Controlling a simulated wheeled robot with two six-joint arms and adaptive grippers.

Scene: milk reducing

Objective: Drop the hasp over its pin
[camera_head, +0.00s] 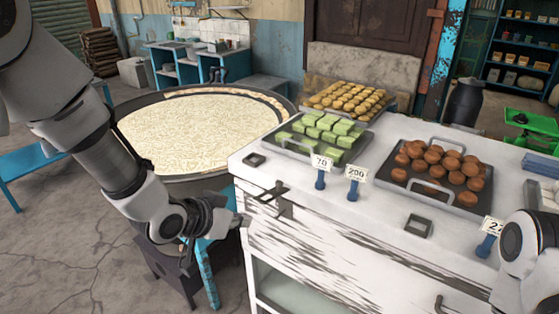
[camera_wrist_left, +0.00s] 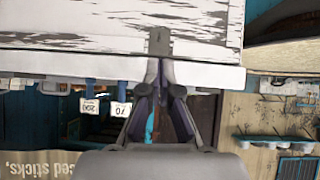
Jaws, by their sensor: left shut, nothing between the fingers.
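The hasp (camera_head: 277,196) is a dark metal fitting at the upper front left of the white counter, by its top edge. Its pin cannot be made out separately at this size. My left gripper (camera_head: 243,221) is to the left of the hasp and below it in the head view, fingers pointing toward the counter front. In the left wrist view the picture is upside down; the fingertips (camera_wrist_left: 160,66) are together and empty, beside a dark metal plate (camera_wrist_left: 159,41) on the white boards. Whether they touch it I cannot tell.
The white counter (camera_head: 340,235) bears trays of green sweets (camera_head: 326,127), brown balls (camera_head: 445,165) and yellow pieces (camera_head: 346,97), with price tags (camera_head: 355,174) along the front. A wide pan of milk (camera_head: 200,130) stands close behind my left arm.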

